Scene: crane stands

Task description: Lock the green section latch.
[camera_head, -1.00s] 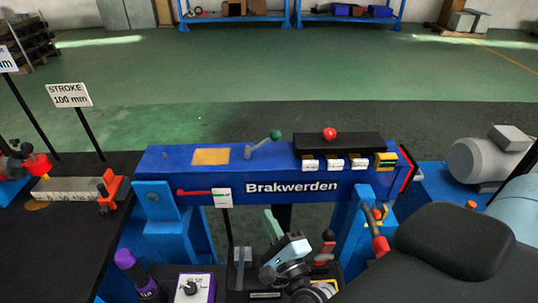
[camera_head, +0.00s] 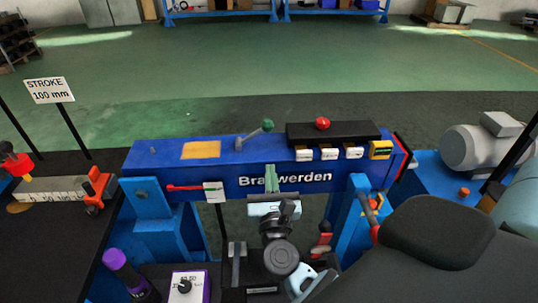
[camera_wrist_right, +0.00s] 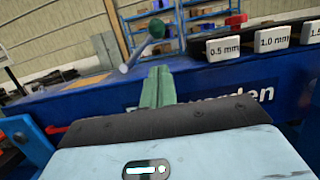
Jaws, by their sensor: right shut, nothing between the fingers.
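The green section latch is a grey lever with a green knob (camera_head: 268,125) on top of the blue Brakwerden beam (camera_head: 230,180). The lever leans up to the right in the head view. The fingers also show in the right wrist view (camera_wrist_right: 158,80). My left gripper is not in view.
A black block with a red knob (camera_head: 322,123) and white thickness tags (camera_head: 329,154) sits right of the lever. A yellow plate (camera_head: 201,150) lies left of it. A red pointer (camera_head: 185,187) is on the beam's front. A grey motor (camera_head: 475,148) stands right.

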